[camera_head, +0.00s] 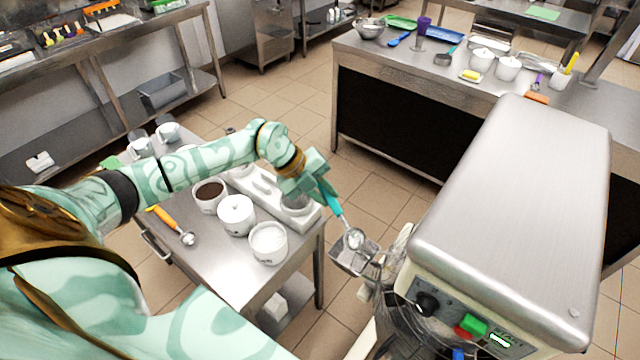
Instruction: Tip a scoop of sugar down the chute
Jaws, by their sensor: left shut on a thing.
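My left gripper (322,187) reaches in from the left, past the right edge of the steel side table. It is shut on the teal handle of a scoop (335,205). The scoop slants down to the right, and its metal bowl (355,238) is over the steel chute (346,262) on the front of the batch freezer (510,210). I cannot tell whether the bowl holds sugar or is tipped. An open white pot (268,258) with white contents, perhaps sugar, stands at the table's near right corner. My right gripper is out of view.
A counter (350,45) with bowls and tools stands behind, across open tiled floor.

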